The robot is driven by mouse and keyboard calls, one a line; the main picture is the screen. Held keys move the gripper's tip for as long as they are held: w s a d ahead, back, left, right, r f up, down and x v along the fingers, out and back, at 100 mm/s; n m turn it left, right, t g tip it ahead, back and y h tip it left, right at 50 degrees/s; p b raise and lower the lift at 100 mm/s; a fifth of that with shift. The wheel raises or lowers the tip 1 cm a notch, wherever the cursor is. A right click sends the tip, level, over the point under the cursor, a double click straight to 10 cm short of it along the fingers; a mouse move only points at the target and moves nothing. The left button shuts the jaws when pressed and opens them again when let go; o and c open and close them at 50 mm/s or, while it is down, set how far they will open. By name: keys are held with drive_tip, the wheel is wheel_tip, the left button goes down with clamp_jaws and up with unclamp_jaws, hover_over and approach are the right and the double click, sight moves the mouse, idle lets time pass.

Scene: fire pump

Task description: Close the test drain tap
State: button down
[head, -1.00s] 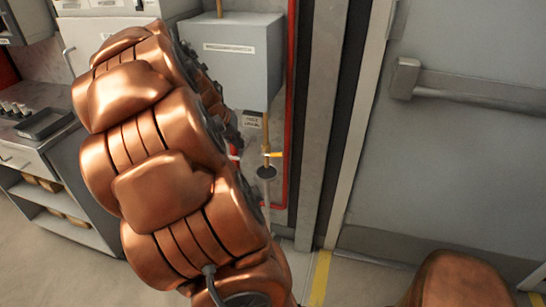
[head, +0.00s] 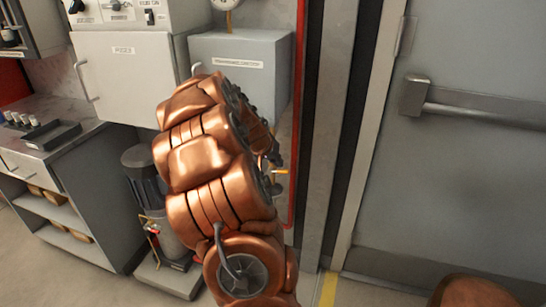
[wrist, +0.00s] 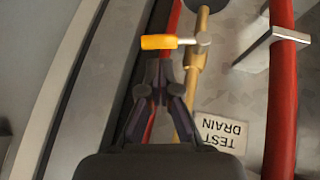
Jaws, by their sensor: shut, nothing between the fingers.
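The test drain tap has a yellow-orange lever handle (wrist: 158,42) on a metal stem, joined to a brass pipe (wrist: 194,72). In the wrist view the handle points left, crosswise to the pipe. The handle tip also shows in the head view (head: 281,171), just right of my arm. A white label reading "TEST DRAIN" (wrist: 221,132) appears upside down beside the pipe. My gripper (wrist: 159,76) is shut and empty, its fingertips just below the handle in the wrist picture; contact cannot be told. In the head view my copper-coloured arm hides most of the tap and the gripper.
A red pipe (wrist: 283,100) with a bracket runs near the tap. A grey box (head: 240,82) stands above it, and a grey post (head: 333,130) and door (head: 470,170) are to the right. A dark pump motor (head: 146,180) and a bench (head: 75,160) are left.

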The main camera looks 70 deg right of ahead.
sight(283, 173)
drive_tip(key=shift+x, duration=1.15)
drive_tip(key=shift+f, duration=0.1)
drive_tip(key=shift+s+f+m+t+b, duration=0.3)
drive_tip(key=shift+t+b, duration=0.15)
drive_tip(key=shift+t, duration=0.3)
drive_tip(key=shift+s+f+m+t+b, duration=0.2)
drive_tip(key=shift+s+f+t+b, duration=0.15)
drive_tip(key=shift+t, duration=0.4)
drive_tip(key=shift+r, duration=0.3)
drive_tip(key=shift+r, duration=0.6)
